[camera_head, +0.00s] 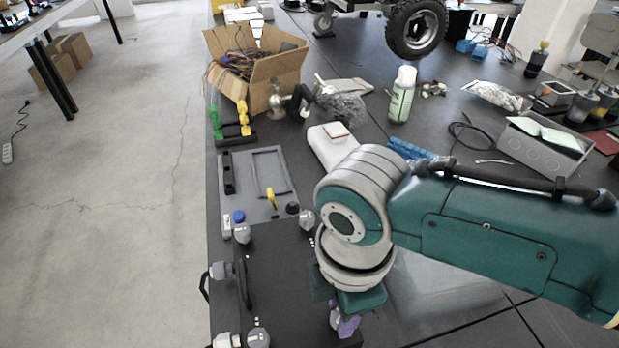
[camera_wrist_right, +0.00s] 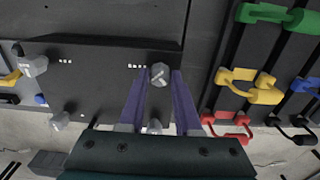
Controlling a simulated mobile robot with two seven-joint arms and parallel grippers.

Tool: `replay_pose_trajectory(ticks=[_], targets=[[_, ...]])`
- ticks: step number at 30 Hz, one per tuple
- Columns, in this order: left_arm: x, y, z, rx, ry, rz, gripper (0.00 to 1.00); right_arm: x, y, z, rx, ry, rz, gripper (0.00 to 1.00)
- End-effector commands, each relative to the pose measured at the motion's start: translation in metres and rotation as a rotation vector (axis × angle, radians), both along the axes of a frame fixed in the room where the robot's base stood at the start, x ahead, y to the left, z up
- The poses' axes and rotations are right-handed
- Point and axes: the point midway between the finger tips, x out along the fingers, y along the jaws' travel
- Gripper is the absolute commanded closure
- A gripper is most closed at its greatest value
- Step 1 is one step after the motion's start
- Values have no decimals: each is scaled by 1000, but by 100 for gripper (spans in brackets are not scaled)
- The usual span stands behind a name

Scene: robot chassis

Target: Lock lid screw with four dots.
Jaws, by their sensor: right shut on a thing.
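The black lid (camera_head: 285,270) lies at the bottom centre of the head view and also fills the left of the wrist view (camera_wrist_right: 95,95). The grey lid screw with four dots (camera_wrist_right: 160,74) stands at the lid's edge in the wrist view, with a row of small white dots beside it. My right gripper (camera_wrist_right: 161,80) is shut on this screw, its purple fingers on either side of the screw head. In the head view my right gripper (camera_head: 345,322) points down over the lid's right part, and my wrist hides the screw. My left gripper is out of view.
Other grey screws (camera_head: 241,233) (camera_head: 306,219) (camera_head: 257,338) stand at the lid's other corners. A black handle (camera_head: 243,284) is at its left. A grey tray (camera_head: 240,163) lies behind it. Yellow, red and blue clamp-like parts (camera_wrist_right: 255,92) are close on the right in the wrist view.

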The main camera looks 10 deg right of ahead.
Motion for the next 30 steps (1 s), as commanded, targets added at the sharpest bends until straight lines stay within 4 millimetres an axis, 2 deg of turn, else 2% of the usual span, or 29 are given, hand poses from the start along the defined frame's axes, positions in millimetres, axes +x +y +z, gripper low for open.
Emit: replay_pose_trajectory(ticks=[3, 18, 30], targets=[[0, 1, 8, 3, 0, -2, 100, -1, 1, 3, 1, 3, -112, 100], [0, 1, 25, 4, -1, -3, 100, 0, 1, 2, 1, 2, -563, 100], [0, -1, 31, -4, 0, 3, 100, 0, 1, 0, 1, 1, -776, 100]])
